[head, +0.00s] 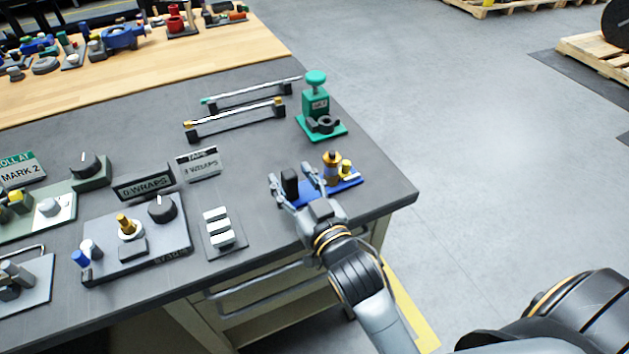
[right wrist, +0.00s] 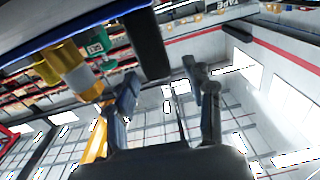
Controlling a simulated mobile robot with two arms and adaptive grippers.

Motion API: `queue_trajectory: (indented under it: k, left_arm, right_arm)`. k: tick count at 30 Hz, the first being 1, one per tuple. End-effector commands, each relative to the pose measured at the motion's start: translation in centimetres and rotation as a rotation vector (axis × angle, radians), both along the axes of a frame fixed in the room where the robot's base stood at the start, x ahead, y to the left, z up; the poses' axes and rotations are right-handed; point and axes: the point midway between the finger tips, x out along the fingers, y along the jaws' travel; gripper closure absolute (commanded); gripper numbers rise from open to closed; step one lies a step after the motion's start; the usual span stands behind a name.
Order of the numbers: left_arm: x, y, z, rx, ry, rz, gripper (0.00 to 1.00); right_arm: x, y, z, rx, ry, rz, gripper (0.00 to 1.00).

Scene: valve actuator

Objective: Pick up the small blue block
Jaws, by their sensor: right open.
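A small blue block (head: 347,187), low and flat like a base, sits near the right corner of the dark bench. It carries a black upright post (head: 290,183), a brass fitting and a yellow piece. My right gripper (head: 291,177) is open, with one finger on each side of the black post in the head view. I cannot tell whether the fingers touch it. In the right wrist view the black post (right wrist: 150,45) stands beyond the open fingertips (right wrist: 160,82), and the block's blue edge shows at upper left. My left gripper is not in view.
A green valve unit (head: 315,105) stands behind the block. A small plate with white pieces (head: 220,232) and a grey panel with a black knob (head: 150,245) lie to the left. Black rails (head: 235,122) lie farther back. The bench edge is close on the right.

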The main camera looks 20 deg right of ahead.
Motion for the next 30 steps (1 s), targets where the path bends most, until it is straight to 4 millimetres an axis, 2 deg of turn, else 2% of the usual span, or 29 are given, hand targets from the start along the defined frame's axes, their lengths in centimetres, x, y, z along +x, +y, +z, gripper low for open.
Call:
queue_trajectory:
  k: [4, 12, 13, 18, 21, 30]
  left_arm:
    - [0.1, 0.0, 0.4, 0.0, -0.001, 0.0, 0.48]
    - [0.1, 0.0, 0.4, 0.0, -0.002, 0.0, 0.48]
    - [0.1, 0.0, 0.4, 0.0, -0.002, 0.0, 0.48]
    - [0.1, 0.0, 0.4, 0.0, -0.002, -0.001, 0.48]
    - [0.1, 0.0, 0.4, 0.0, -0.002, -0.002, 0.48]
    - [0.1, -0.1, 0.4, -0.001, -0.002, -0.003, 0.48]
  right_arm:
    - [1.8, 0.1, 0.1, -0.001, -0.001, 0.0, 0.47]
    - [2.1, 0.1, 0.0, 0.0, 0.0, 0.0, 0.47]
    - [2.1, 0.1, 0.0, 0.0, 0.0, 0.0, 0.49]
    - [2.1, 0.1, 0.0, -0.001, 0.0, 0.0, 0.84]
    - [2.1, 0.1, 0.0, 0.0, 0.0, 0.0, 1.0]
    - [2.1, 0.1, 0.2, -0.002, -0.005, 0.0, 1.0]
